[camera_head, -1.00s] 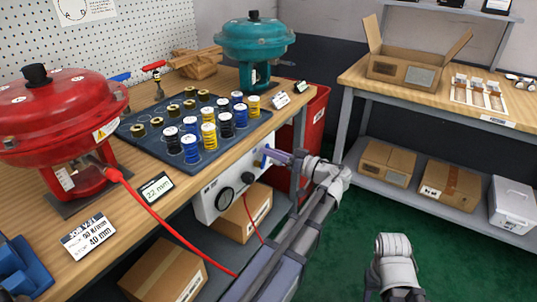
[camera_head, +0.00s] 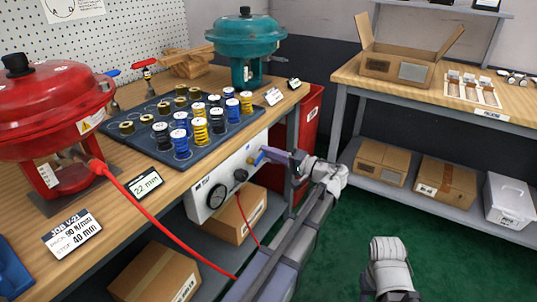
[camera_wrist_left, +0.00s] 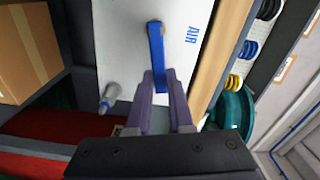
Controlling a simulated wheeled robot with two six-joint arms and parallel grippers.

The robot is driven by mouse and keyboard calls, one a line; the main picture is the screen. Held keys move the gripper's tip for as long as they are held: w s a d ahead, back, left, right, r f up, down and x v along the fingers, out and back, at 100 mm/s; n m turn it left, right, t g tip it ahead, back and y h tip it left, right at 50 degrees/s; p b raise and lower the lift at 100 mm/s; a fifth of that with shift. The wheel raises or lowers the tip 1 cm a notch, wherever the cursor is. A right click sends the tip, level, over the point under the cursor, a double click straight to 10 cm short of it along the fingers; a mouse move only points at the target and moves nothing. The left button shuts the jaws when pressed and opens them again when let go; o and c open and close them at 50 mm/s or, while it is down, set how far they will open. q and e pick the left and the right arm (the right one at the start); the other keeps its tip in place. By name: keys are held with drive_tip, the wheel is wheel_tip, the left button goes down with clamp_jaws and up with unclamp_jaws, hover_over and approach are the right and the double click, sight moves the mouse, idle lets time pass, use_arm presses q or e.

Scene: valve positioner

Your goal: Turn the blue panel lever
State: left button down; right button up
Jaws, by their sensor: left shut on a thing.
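The blue panel lever (camera_head: 258,159) is on the white panel (camera_head: 207,200) under the front edge of the bench. My left gripper (camera_head: 265,152) is at the lever, its arm coming from the lower middle. In the left wrist view, the lever (camera_wrist_left: 156,45) runs from its pivot down between the two purple-grey fingers (camera_wrist_left: 157,78), beside the blue "AIR" print. The fingers are shut on the lever's free end, and its contact faces are partly hidden. My right arm shows at the bottom right, but its fingers are not in view.
A dark gauge and knob sit on the panel left of the lever. A red hose (camera_head: 160,222) hangs before the bench. Red (camera_head: 45,110) and teal (camera_head: 246,35) actuators and several springs stand on the bench. A red cabinet (camera_head: 311,120) is just right of the panel.

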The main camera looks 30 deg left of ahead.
use_arm(q)
drive_tip(key=shift+f+m+b, duration=0.5)
drive_tip(key=shift+f+m, duration=0.2)
drive_tip(key=shift+m, duration=0.7)
drive_tip(key=c, duration=0.8)
unclamp_jaws()
drive_tip(key=shift+w, duration=0.1)
drive_tip(key=d, duration=0.7)
drive_tip(key=shift+s+d, duration=0.35)
drive_tip(key=shift+d, duration=0.05)
